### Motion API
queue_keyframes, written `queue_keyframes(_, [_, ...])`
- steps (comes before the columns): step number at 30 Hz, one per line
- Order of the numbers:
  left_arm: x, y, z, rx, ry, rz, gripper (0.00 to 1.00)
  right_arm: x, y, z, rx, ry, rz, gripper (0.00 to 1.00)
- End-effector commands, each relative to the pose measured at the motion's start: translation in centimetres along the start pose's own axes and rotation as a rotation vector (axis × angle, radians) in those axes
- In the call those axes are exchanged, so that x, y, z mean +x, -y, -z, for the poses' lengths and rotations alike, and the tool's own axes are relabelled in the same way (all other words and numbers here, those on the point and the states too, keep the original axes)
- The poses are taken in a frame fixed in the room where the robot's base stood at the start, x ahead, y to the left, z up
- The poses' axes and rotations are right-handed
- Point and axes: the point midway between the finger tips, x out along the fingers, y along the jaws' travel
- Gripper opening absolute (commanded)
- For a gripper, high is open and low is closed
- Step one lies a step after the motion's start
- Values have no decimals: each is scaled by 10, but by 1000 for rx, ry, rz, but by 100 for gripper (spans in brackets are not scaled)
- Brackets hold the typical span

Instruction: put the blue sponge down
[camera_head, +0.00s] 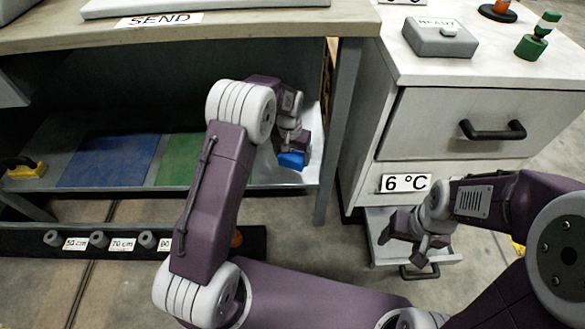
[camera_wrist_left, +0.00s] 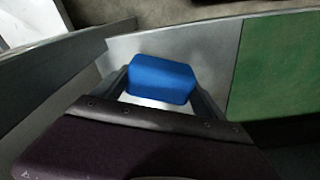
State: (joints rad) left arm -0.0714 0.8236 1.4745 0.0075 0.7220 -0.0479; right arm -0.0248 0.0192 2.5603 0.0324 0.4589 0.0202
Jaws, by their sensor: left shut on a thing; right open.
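The blue sponge (camera_head: 291,160) is in my left gripper (camera_head: 296,150), at the right end of the lower shelf (camera_head: 255,177) under the bench. In the left wrist view the sponge (camera_wrist_left: 162,78) sits between the two fingers of the left gripper (camera_wrist_left: 160,92), which is shut on it. Bare grey shelf surface shows around it; I cannot tell whether the sponge touches the shelf. My right gripper (camera_head: 410,237) is open and empty, in front of the drawer cabinet.
A green mat (camera_head: 180,158) and a blue mat (camera_head: 108,160) lie on the shelf to the left. A yellow object with a black handle (camera_head: 24,168) stands at its left end. A bench leg (camera_head: 345,120) and the white cabinet (camera_head: 450,120) bound the right side.

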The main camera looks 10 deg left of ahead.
Motion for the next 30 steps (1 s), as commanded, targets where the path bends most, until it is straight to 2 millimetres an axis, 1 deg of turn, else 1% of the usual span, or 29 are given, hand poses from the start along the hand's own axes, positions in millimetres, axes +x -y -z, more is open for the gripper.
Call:
queue_keyframes(2, [2,0,0,0,-1,0,42,2,0,0,0,-1,0,67])
queue_keyframes(6, [29,0,-4,0,1,0,42,22,0,-2,0,-1,0,67])
queue_keyframes(8, [38,0,-5,0,0,0,42,28,0,-3,0,-1,0,67])
queue_keyframes(13, [34,0,-4,0,-1,0,42,24,0,-2,0,-1,0,67])
queue_keyframes(18, [37,0,-4,0,0,0,42,23,0,-2,0,-1,0,67])
queue_keyframes(19, [37,0,-4,0,0,0,84,23,0,-2,0,-1,0,67])
queue_keyframes(21, [37,0,-4,0,-1,0,100,24,0,-2,0,-1,0,67])
queue_keyframes(28, [36,0,-4,0,-1,0,100,24,0,-2,0,-1,0,67])
queue_keyframes(29, [34,0,-4,0,-2,0,100,24,0,-2,0,-1,0,67])
queue_keyframes(30, [26,0,-3,0,-2,0,100,18,0,-2,0,-1,0,67])
